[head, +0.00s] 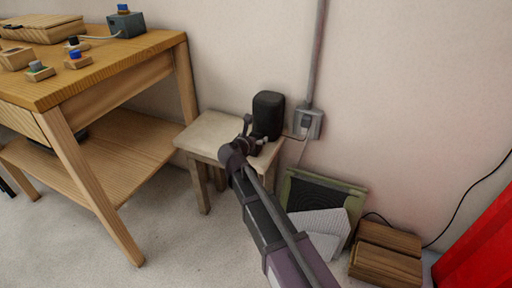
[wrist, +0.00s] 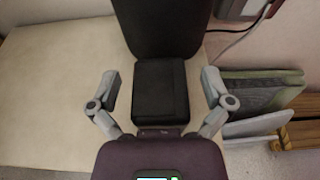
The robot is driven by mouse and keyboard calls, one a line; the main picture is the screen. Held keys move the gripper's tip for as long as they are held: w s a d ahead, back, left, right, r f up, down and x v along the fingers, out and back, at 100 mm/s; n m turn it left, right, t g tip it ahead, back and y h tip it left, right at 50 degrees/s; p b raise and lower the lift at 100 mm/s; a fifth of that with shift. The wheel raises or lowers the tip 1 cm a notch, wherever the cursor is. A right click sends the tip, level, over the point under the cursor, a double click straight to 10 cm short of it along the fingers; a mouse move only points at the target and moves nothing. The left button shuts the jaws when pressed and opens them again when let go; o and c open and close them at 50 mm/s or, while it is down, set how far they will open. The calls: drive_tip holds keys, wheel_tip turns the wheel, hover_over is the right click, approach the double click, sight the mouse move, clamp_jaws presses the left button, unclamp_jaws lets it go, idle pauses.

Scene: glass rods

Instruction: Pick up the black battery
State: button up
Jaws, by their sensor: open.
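A small black box, which looks like the black battery (wrist: 160,100), stands on the pale top of a small stool (wrist: 50,90). In the wrist view it lies between the two fingers of my gripper (wrist: 162,82), with a gap on each side. My gripper is open and holds nothing. A larger black rounded block (wrist: 165,25) stands just behind the box; I cannot tell if they touch. In the head view this block (head: 268,115) shows on the stool (head: 212,135), with my gripper (head: 252,136) in front of it. There the small box is mostly hidden by my gripper.
A wooden workbench (head: 110,70) with several small blocks stands left. A wall outlet (head: 308,123) with a cable is right of the block. Framed panels (head: 327,190) lean on the wall, beside wooden boxes (head: 388,255) and a red object (head: 485,245).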

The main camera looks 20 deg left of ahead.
drive_tip(key=shift+w+f, duration=0.1)
drive_tip(key=shift+w, duration=0.4)
drive_tip(key=c, duration=1.2)
